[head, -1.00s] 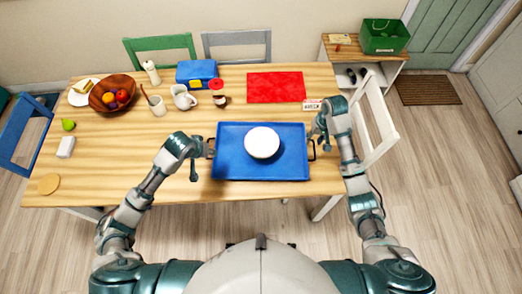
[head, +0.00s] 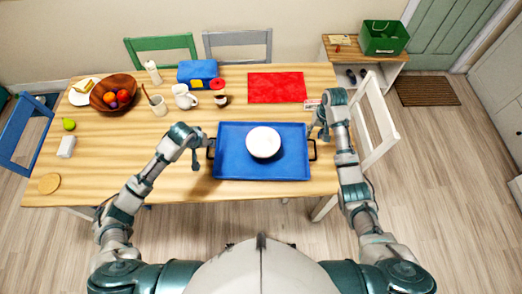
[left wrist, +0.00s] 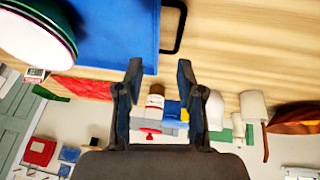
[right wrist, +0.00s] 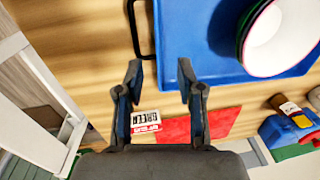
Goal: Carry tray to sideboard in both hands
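The blue tray (head: 235,165) lies on the wooden table near its front edge, with a black handle at each short end. A white bowl (head: 263,142) stands on it; the left wrist view shows coloured rims below, perhaps a stack. My left gripper (left wrist: 158,85) is open and empty, above the table beside the tray's left handle (left wrist: 178,25). My right gripper (right wrist: 158,85) is open and empty, near the tray's right handle (right wrist: 138,30). Neither gripper has a handle between its fingers.
A low white cabinet with a wooden top (head: 340,55) stands back right, bearing a green box (head: 383,38). A white chair (head: 378,125) stands at the table's right end. A red mat (head: 277,87), a small carton, jugs and a fruit bowl (head: 112,93) occupy the table's far side.

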